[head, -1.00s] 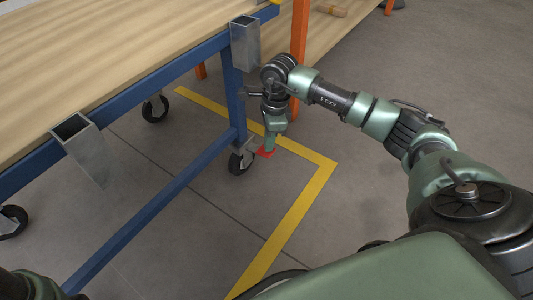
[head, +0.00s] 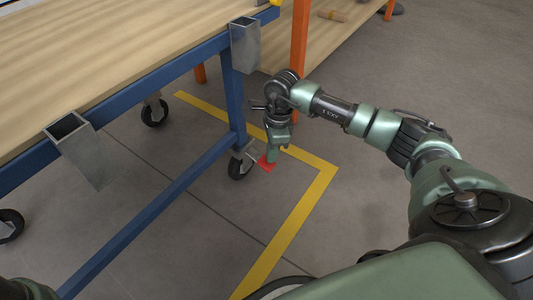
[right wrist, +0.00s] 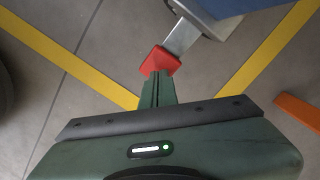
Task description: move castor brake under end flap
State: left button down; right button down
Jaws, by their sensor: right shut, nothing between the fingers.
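The castor brake is a red pedal (head: 266,163) on a metal lever beside the black castor wheel (head: 240,166), at the foot of the blue table leg. In the right wrist view the red pedal (right wrist: 160,61) sits at the end of the grey lever (right wrist: 182,37). My right gripper (head: 271,156) points down with its green fingers shut and empty. Its tips (right wrist: 159,74) are right at the pedal and seem to touch it. I cannot tell which part is the end flap. My left gripper is out of view.
The blue-framed table (head: 150,213) with a wooden top (head: 110,50) stands at left, with square metal sockets (head: 244,45) on its edge. An orange post (head: 299,45) and a low wooden shelf stand behind. Yellow tape (head: 290,232) marks the floor, which is clear at right.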

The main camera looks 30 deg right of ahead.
jog(key=shift+s+d+r+p, duration=0.3)
jog(key=shift+d+r, duration=0.15)
jog(key=shift+d, duration=0.3)
jog(key=shift+s+d, duration=0.15)
jog(key=shift+d, duration=0.15)
notch_tip(320, 180, up, 8)
jog(key=p, duration=0.5)
jog(key=shift+s+d+f, duration=0.15)
jog(key=shift+d, duration=0.2)
